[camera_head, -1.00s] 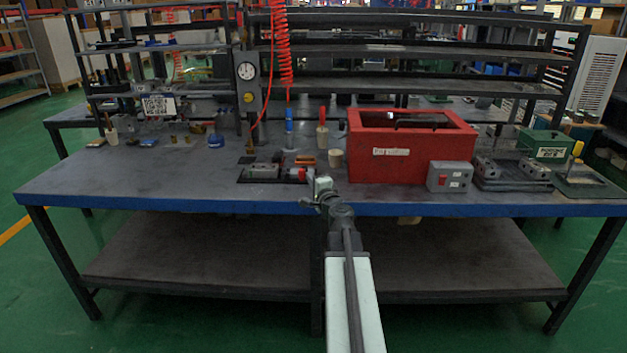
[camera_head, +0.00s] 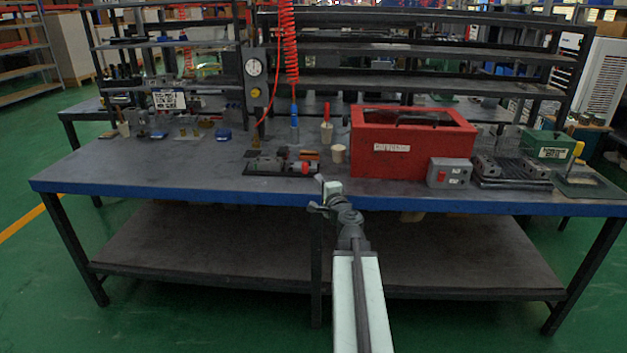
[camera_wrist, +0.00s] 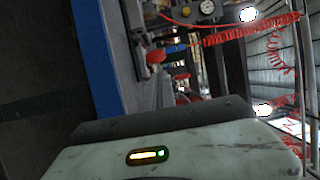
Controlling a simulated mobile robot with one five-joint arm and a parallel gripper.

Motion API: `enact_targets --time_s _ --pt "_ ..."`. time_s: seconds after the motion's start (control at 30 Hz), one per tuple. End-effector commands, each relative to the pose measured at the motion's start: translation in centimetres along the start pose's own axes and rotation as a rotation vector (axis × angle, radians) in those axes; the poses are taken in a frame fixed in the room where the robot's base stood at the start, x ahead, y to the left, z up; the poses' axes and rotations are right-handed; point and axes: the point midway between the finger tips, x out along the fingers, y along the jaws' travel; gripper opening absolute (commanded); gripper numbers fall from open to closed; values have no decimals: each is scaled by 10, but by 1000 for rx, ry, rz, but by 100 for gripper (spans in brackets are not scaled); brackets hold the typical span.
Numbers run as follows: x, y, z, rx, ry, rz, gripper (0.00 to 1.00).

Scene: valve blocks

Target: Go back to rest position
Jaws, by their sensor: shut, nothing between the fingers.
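My gripper (camera_head: 318,207) is at the end of my outstretched arm, in the middle of the head view. It is shut and empty, seen in front of the workbench's blue front edge (camera_head: 180,192). Beyond it on the bench is a dark base with grey valve blocks (camera_head: 268,164) and a red part (camera_head: 305,169); the gripper appears apart from them. The wrist view is turned sideways: my pale housing with a small lit lamp fills the bottom, and the blue bench edge (camera_wrist: 98,50) runs down at left. The fingertips are not clear there.
A red box (camera_head: 410,165), a grey switch box (camera_head: 449,173), more valve blocks (camera_head: 500,168) and a green box (camera_head: 548,146) stand at right. A red coiled hose (camera_head: 289,45) hangs above. Green floor (camera_head: 215,325) in front is clear.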

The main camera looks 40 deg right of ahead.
Motion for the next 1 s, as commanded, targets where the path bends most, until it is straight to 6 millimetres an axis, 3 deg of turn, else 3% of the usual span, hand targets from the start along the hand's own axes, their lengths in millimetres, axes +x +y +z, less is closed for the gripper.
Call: enact_targets --time_s 0.57,0.67,0.77,0.83,1.0 --pt "2 0 17 -1 -19 0 0" --pt "11 1 59 -1 -75 1 0" --pt "20 2 137 -4 -177 2 0" --pt "20 6 200 -54 -263 14 0" --pt "-8 32 345 -273 -541 61 0"
